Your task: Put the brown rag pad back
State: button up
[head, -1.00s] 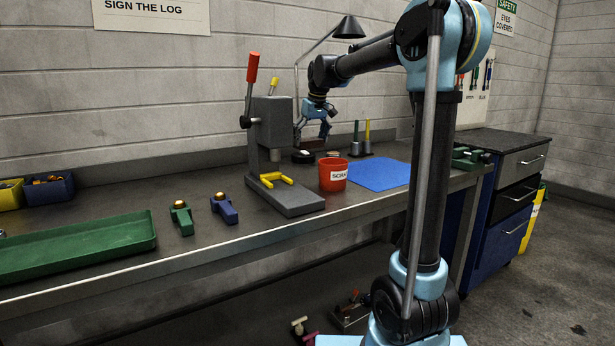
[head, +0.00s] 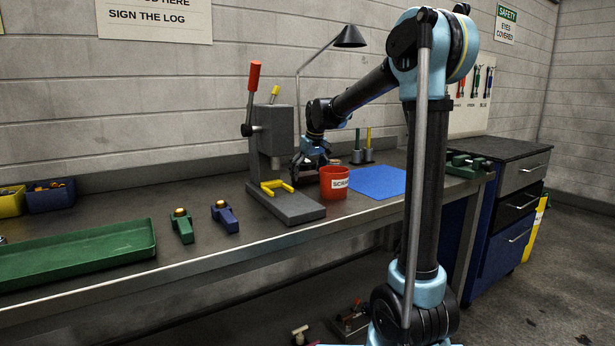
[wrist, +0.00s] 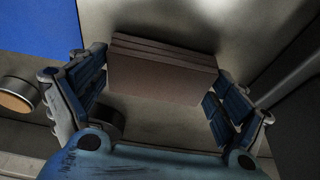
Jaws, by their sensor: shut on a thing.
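The brown rag pad (wrist: 160,78) shows in the wrist view as a folded, layered brown block. It lies between the two fingers of my gripper (wrist: 158,88), which is shut on it. In the head view my gripper (head: 309,174) is low over the back of the bench, between the grey press and the red bin. The pad cannot be made out there. I cannot tell whether its underside touches the bench.
The grey press (head: 276,140) stands left of my gripper. The red bin (head: 334,183) is in front of it, to the right. A blue mat (head: 378,181) lies farther right, with upright tools (head: 362,153) behind. A green tray (head: 78,255) lies at left.

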jog(key=shift+f, duration=0.1)
jog(key=o, duration=0.8)
jog(key=shift+o, duration=0.2)
jog(key=v, duration=1.2)
